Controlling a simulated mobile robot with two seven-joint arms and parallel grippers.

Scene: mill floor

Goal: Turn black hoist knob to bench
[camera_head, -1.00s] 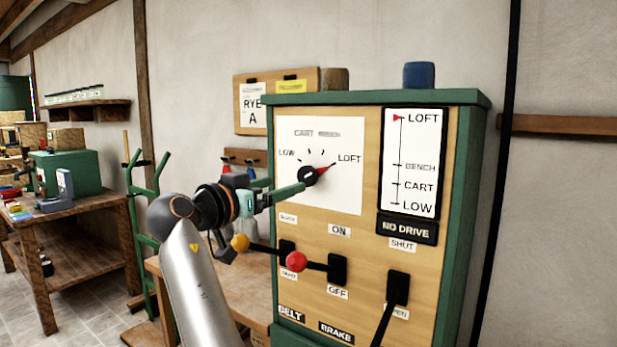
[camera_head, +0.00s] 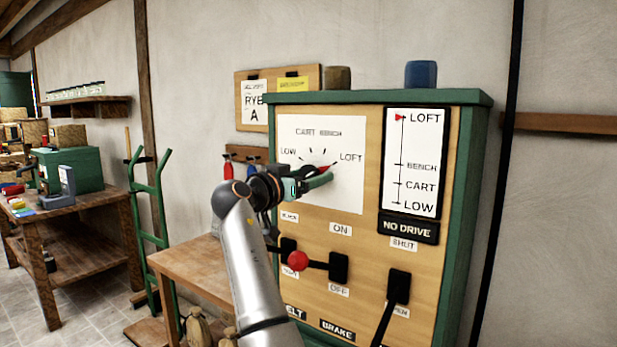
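The black hoist knob (camera_head: 323,169) is on the white dial plate of the control panel, mostly hidden behind my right gripper. The bit of red pointer that shows is toward LOFT. The dial marks read LOW, CART, BENCH and LOFT. My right gripper (camera_head: 316,179) is at the knob, with a green finger across its front. I cannot tell whether the fingers touch it or have closed on it. The hoist gauge (camera_head: 414,160) at the right has its red marker at LOFT. My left gripper is out of view.
Below the dial are a red-balled lever (camera_head: 298,261) and a black lever (camera_head: 398,289), both sticking out from the panel (camera_head: 365,230). A wooden table (camera_head: 197,265) and a green hand truck (camera_head: 150,215) stand to the left.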

